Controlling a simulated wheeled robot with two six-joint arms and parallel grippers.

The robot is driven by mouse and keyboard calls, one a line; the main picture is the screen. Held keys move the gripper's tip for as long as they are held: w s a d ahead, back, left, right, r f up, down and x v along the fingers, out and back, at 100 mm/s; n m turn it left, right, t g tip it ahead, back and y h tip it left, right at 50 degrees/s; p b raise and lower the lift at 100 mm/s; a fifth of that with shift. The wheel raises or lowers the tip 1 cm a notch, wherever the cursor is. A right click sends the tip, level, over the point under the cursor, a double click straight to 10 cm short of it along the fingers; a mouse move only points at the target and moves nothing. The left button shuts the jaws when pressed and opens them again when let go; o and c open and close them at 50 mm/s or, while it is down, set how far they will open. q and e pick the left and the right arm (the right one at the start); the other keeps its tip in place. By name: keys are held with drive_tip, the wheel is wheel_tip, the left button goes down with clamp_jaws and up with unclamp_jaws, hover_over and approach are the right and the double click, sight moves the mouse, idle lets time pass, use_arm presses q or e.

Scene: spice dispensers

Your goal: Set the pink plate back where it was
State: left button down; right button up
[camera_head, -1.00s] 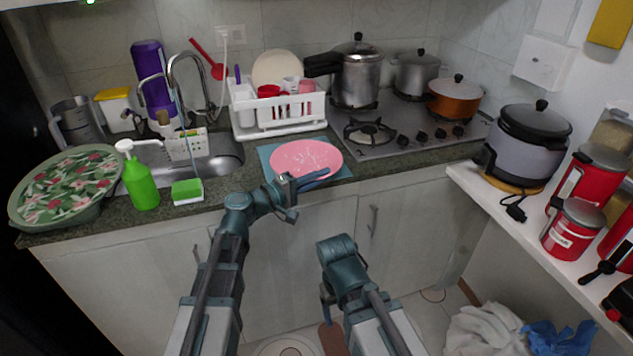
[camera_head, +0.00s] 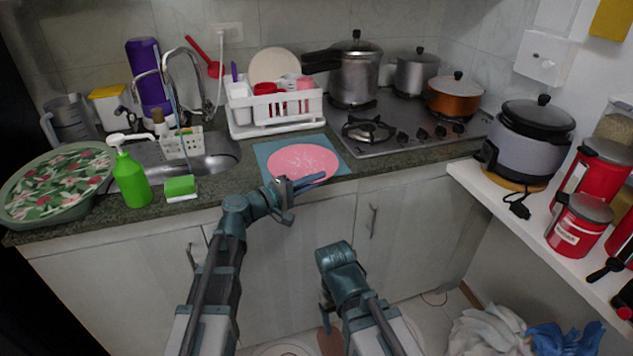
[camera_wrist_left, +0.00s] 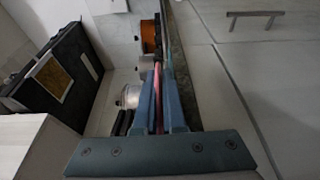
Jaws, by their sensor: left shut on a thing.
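The pink plate (camera_head: 302,161), with a pale speckled pattern, lies over a blue-grey mat (camera_head: 338,155) on the counter's front edge. In the left wrist view the plate shows edge-on as a thin pink strip (camera_wrist_left: 158,88) between the fingers. My left gripper (camera_head: 303,183) is shut on the plate's near rim. It also shows in the left wrist view (camera_wrist_left: 158,105). I cannot tell whether the plate touches the mat. My right gripper (camera_head: 326,308) hangs low in front of the cabinets, and its fingers are too unclear to judge.
A white dish rack (camera_head: 277,125) stands behind the plate. The stove (camera_head: 400,128) with pots is to the right. A green sponge (camera_head: 180,186), a green soap bottle (camera_head: 131,178) and the sink (camera_head: 217,153) are to the left. The cabinet front drops below the counter edge.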

use_arm(q)
drive_tip(key=shift+f, duration=0.2)
drive_tip(key=c, duration=1)
unclamp_jaws()
drive_tip(key=shift+r, duration=0.1)
drive_tip(key=shift+r, duration=0.15)
drive_tip(key=v, duration=1.2)
